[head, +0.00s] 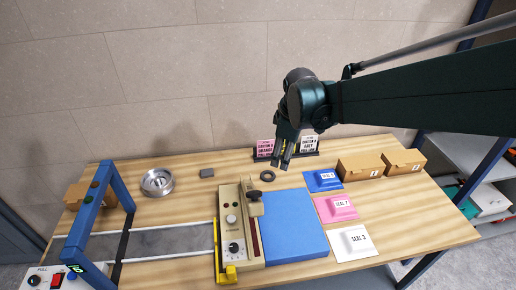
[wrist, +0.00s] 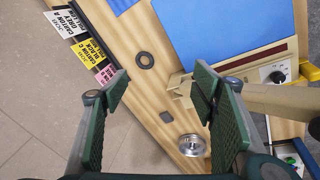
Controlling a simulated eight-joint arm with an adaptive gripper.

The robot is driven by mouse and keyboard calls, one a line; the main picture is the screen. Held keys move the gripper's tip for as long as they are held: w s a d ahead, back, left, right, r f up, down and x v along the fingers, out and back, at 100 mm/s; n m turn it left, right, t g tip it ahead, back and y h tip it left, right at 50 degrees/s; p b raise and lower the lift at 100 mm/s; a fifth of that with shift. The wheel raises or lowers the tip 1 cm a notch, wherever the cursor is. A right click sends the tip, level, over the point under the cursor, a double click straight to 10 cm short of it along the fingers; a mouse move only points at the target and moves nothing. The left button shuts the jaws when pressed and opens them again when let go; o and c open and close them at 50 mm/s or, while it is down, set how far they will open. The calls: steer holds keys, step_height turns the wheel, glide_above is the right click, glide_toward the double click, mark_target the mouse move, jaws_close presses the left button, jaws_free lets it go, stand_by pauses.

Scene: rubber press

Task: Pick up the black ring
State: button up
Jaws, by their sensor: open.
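The black ring (head: 267,176) lies flat on the wooden table, between the sign holder and the beige sealing device. In the wrist view the black ring (wrist: 145,60) lies beyond my fingertips, between them left to right and apart from both. My gripper (head: 282,164) hangs above the back of the table, close to the ring in the head view. Its green fingers (wrist: 160,90) are spread wide with nothing between them. The ring's whole outline shows in the wrist view.
The beige device (head: 238,228) and blue pad (head: 290,225) stand in front of the ring. Signs (head: 265,149) stand behind it. A grey block (head: 207,172) and metal wheel (head: 158,182) lie left. Colored seal packets (head: 336,208) and cartons (head: 361,166) are right.

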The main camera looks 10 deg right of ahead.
steer(key=w+a+f+n+g, duration=0.1)
steer(key=w+f+n, duration=0.3)
steer(key=w+f, duration=0.4)
steer(key=n+g, duration=0.2)
steer(key=n, duration=0.3)
glide_above(268, 177)
step_height(268, 177, down, 10)
steer(key=shift+r, duration=0.1)
steer(key=shift+f, duration=1.25)
steer(key=shift+f, duration=0.1)
steer(key=shift+f, duration=2.5)
steer(key=c, duration=0.9)
